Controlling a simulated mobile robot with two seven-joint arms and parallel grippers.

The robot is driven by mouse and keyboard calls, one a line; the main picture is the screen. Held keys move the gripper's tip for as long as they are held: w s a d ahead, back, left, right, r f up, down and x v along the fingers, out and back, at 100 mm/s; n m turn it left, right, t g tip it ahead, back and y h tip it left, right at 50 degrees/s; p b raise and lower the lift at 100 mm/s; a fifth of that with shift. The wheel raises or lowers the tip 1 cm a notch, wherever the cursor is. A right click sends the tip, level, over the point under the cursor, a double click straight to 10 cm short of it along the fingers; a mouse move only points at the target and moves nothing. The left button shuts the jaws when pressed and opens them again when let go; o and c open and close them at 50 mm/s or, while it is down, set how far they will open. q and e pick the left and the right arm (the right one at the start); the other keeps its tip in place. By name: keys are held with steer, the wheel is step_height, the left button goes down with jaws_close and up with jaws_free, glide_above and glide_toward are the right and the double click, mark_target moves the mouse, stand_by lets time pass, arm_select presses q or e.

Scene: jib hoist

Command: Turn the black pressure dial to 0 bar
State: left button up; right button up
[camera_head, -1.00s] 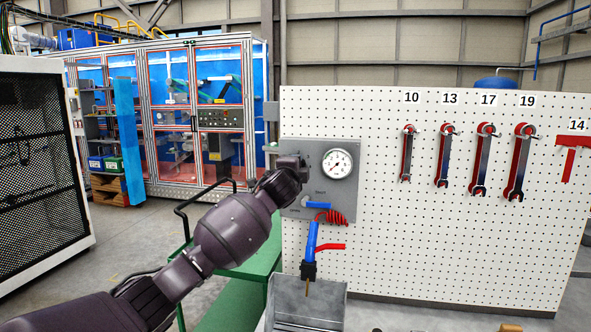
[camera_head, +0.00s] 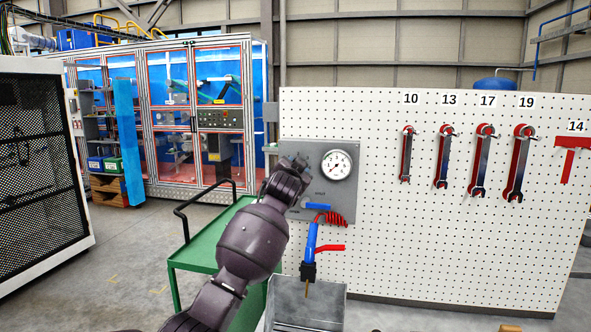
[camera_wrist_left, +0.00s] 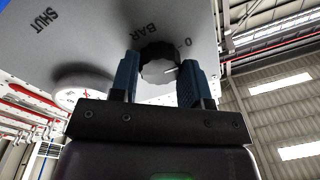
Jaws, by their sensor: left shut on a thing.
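The black pressure dial (camera_wrist_left: 158,66) is a ribbed round knob on a grey panel (camera_wrist_left: 100,40), with a white mark on its right side in the left wrist view. Printed "BAR" and "0" labels stand beside it. My left gripper (camera_wrist_left: 160,82) is shut on the dial, one blue-grey finger on each side. In the head view my left gripper (camera_head: 294,164) is at the panel's left part and hides the dial. A round white gauge (camera_head: 337,164) is right of it; its reading is too small to tell. My right gripper is not in view.
Wrenches (camera_head: 481,160) hang on the pegboard (camera_head: 400,230). A green cart (camera_head: 205,250) stands behind my left arm.

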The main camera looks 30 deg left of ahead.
arm_select(q)
steer(key=shift+f+n, duration=0.1)
steer(key=shift+n, duration=1)
steer(key=o, duration=0.9)
steer(key=shift+s+d, duration=0.1)
steer(key=shift+s, duration=0.05)
steer(key=b+v, duration=0.1)
steer(key=v, duration=0.9)
steer(key=shift+s+d, duration=0.15)
steer(key=shift+s, duration=0.05)
